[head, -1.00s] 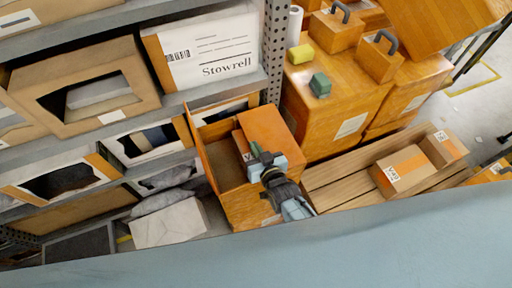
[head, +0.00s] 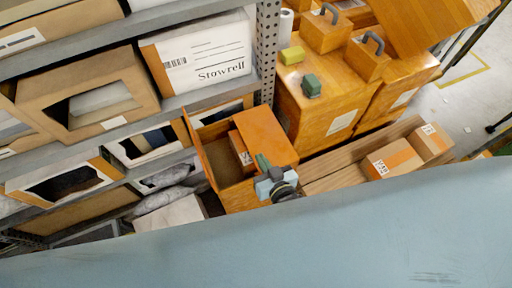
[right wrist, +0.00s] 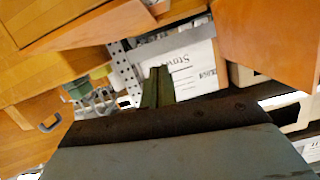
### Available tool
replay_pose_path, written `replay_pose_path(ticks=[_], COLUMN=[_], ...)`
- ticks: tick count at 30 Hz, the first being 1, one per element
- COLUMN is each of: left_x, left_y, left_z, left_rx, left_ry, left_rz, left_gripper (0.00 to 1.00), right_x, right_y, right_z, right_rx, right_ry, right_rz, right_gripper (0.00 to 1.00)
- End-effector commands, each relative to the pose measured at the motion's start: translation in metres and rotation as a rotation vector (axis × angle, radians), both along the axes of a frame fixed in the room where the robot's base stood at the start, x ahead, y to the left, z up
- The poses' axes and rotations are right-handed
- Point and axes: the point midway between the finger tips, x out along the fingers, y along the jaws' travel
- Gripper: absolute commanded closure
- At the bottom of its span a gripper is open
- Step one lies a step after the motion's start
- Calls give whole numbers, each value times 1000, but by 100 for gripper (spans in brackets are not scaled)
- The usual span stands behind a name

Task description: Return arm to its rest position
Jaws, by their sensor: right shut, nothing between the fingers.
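My right gripper (head: 263,161) shows in the head view in front of an open orange box (head: 266,132) that holds a smaller labelled carton (head: 241,152). Its dark green fingers are together with nothing between them. In the right wrist view the closed fingers (right wrist: 158,86) point up toward the white Stowrell box (right wrist: 190,68). The gripper looks apart from the box, but I cannot tell the exact gap. My left gripper is in neither view. A broad pale blue surface hides the bottom of the head view and part of my right arm.
Grey racks hold cardboard bins (head: 88,93) and the Stowrell box (head: 197,52) at left. Orange cabinets (head: 322,112) stand at the back, with a yellow block (head: 291,55) and a green block (head: 311,86) on top. Cartons (head: 391,160) lie on planks at right. Bare floor shows at far right.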

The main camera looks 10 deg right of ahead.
Motion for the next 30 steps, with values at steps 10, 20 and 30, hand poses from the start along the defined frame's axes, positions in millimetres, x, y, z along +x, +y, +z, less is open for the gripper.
replay_pose_path(ticks=[10,20,30], left_x=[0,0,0], left_y=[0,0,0], left_z=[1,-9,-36], left_rx=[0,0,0], left_ry=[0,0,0], left_rz=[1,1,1], left_gripper=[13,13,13], right_x=[-14,-45,-196], right_y=[-2,-12,-78], right_z=[4,-70,-259], right_rx=[0,-52,-229], right_ry=[-1,178,765], right_rz=[1,27,77], right_gripper=[100,100,100])
